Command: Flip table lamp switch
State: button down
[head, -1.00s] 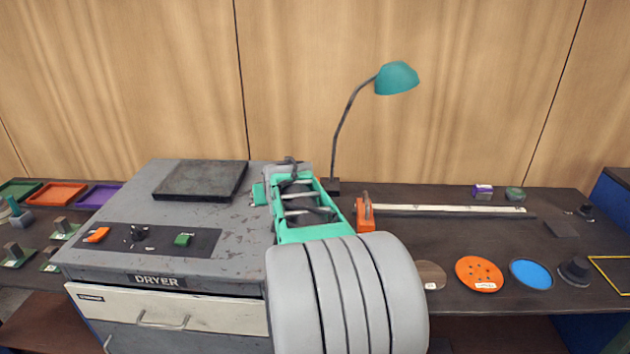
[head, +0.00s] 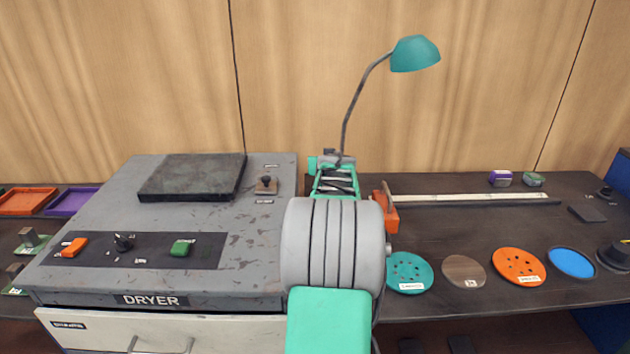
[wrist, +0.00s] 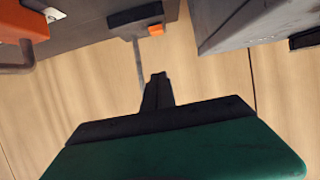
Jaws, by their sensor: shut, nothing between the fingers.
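The table lamp has a teal shade (head: 415,54) on a thin bent grey stem (head: 356,95). Its base is hidden behind my arm in the head view. The wrist view, which looks upside down, shows the dark lamp base (wrist: 132,17) with a small orange switch (wrist: 156,30) and the stem. My gripper (wrist: 158,77) is shut and empty, with its black fingertips pointing toward the lamp base. In the wrist view the fingertips appear apart from the switch. In the head view my arm reaches to the lamp's foot, and the fingertips cannot be made out.
The grey dryer (head: 110,189) stands to the left of my arm, with a knob and coloured switches. An orange-handled tool (head: 387,212) lies close on the right, with a long pale strip behind it. Several discs (head: 464,270) lie along the front right of the dark table.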

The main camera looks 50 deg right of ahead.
jog(key=shift+w+f+b, duration=0.3)
jog(key=shift+w+f, duration=0.05)
jog(key=shift+f, duration=0.3)
jog(key=shift+a, duration=0.1)
jog(key=p+x, duration=0.1)
jog(key=x, duration=0.9)
jog(key=shift+p, duration=0.35)
notch_tip(320, 180, down, 3)
jog(key=shift+s+a+r, duration=0.1)
jog(key=shift+s+a, duration=0.05)
jog(key=shift+a, duration=0.05)
jog(key=shift+f, duration=0.55)
jog(key=shift+f, duration=0.1)
